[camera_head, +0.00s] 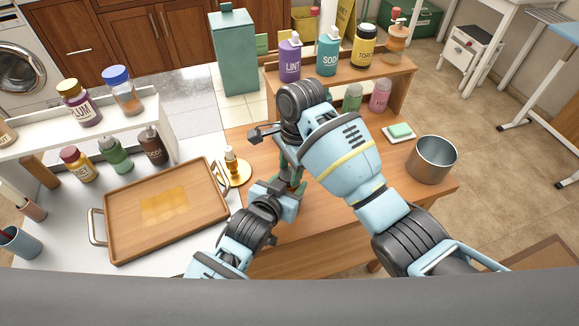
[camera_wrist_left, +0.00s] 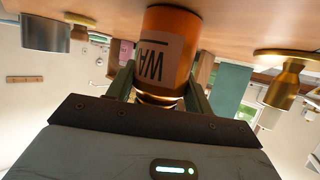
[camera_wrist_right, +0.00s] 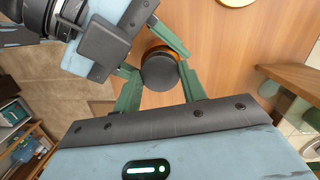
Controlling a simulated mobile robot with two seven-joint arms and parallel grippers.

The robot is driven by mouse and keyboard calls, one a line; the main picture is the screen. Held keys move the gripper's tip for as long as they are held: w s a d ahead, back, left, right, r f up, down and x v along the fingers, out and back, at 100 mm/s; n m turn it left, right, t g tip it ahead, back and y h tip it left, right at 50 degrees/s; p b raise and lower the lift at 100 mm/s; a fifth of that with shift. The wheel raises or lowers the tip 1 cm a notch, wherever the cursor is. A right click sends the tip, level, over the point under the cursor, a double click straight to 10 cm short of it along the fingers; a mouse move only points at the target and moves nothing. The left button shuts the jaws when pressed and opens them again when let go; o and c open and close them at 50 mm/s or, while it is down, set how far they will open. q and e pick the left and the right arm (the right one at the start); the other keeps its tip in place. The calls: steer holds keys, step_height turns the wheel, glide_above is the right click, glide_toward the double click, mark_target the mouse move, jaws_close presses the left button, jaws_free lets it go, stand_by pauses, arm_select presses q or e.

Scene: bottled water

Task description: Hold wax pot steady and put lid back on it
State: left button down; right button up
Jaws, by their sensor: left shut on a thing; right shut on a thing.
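The wax pot (camera_wrist_left: 167,48) is an orange jar with a pale label, shown upside down in the left wrist view. It stands on the wooden table. My left gripper (camera_wrist_left: 160,86) is shut around it, with a finger on each side. In the right wrist view the dark round lid (camera_wrist_right: 160,74) sits between the fingers of my right gripper (camera_wrist_right: 157,84), which is shut on it. The lid covers most of the pot from above; I cannot tell whether it is seated. In the head view my arms hide pot and lid.
A brass candlestick (camera_head: 234,170) stands left of my grippers. A wooden tray (camera_head: 125,217) lies on the white counter. A steel pot (camera_head: 432,160) and a soap dish (camera_head: 399,133) are on the right. Bottles line the rear shelf (camera_head: 345,73).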

steer(key=m, duration=0.5)
steer(key=shift+m+t, duration=0.3)
steer(key=o, duration=1)
steer(key=shift+s, duration=0.15)
steer(key=shift+r, duration=0.1)
steer(key=r, duration=0.4)
steer(key=shift+w+a, duration=0.15)
steer(key=shift+w, duration=0.1)
steer(key=shift+s+r, duration=0.15)
steer(key=shift+r, duration=0.25)
steer(key=shift+f, duration=0.1)
steer(key=shift+f, duration=0.1)
steer(key=shift+c, duration=0.3)
